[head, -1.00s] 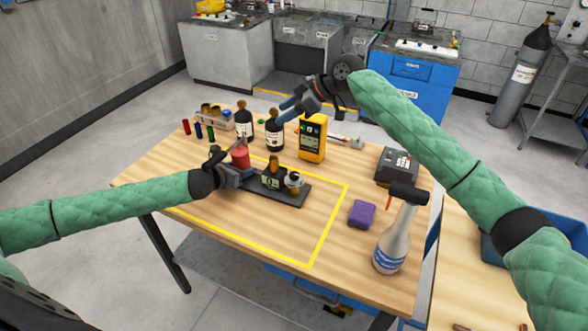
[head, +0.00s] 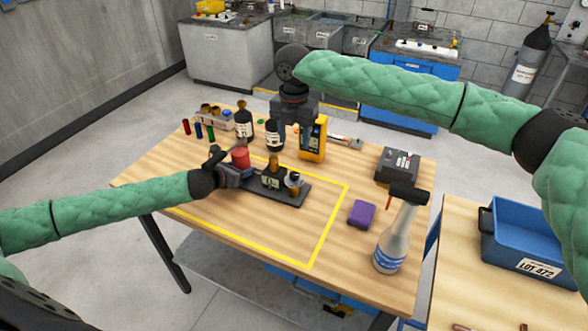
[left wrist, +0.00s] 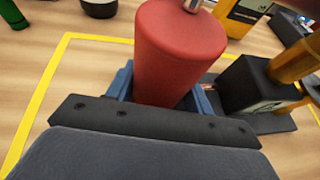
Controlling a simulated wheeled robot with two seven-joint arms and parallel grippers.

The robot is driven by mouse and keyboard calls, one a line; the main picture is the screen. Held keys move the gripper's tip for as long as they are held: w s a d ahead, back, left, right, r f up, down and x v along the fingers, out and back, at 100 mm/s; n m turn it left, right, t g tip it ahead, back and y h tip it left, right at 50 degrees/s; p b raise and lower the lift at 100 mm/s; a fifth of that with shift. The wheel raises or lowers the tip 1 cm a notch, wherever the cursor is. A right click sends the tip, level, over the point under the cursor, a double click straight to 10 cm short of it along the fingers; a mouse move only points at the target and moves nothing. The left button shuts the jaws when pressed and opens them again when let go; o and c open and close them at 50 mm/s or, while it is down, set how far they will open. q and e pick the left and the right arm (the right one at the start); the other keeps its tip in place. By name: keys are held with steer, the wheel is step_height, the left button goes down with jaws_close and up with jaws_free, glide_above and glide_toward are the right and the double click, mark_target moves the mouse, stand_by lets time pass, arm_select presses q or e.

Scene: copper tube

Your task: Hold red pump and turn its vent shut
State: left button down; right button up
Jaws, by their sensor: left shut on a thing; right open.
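The red pump's red cylinder (head: 240,158) stands upright at the left end of a dark base plate (head: 290,193); it also fills the middle of the left wrist view (left wrist: 178,50). My left gripper (head: 236,171) is shut around its lower part, with a blue finger on each side in the left wrist view. A silver fitting (left wrist: 192,4) shows on its top. A dark labelled block (head: 271,180) with a brass top and a silver-and-black part (head: 293,181) sit on the same plate. Which part is the vent I cannot tell. My right gripper (head: 293,133) is open, pointing down, above and behind the plate.
Dark bottles (head: 244,124) and a yellow meter (head: 313,138) stand behind the pump, close to my right gripper. A purple block (head: 361,214), a spray bottle (head: 392,240) and a dark box (head: 397,163) are at the right. The yellow-taped area's front is clear.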

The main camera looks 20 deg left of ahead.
mark_target(294, 174)
step_height(294, 174, down, 12)
steer(key=shift+r, duration=0.15)
stand_by(0.3)
steer(key=c, duration=1)
